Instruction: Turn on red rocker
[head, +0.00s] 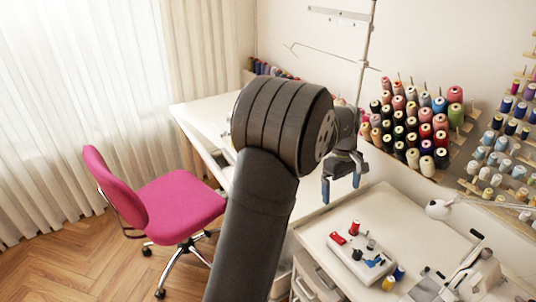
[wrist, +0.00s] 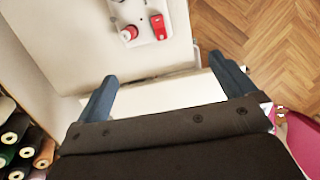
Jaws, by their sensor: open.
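A white control panel (head: 349,259) lies on the white table (head: 392,214) in the head view. The red rocker (head: 337,238) is near the panel's left edge; its tilt is too small to tell. In the wrist view the red rocker (wrist: 158,27) shows at the top, on the near end of the panel (wrist: 178,14). My gripper (head: 342,190) has blue fingers and hangs above the table, behind and apart from the panel. In the wrist view my gripper (wrist: 165,88) is open, with nothing between its fingers.
Next to the rocker stands a red round knob (head: 354,228); a blue control (head: 375,262) sits farther right on the panel. Thread spools (head: 390,283) and a sewing machine (head: 472,278) are to the right. A pink chair (head: 180,200) stands left. The table behind the panel is clear.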

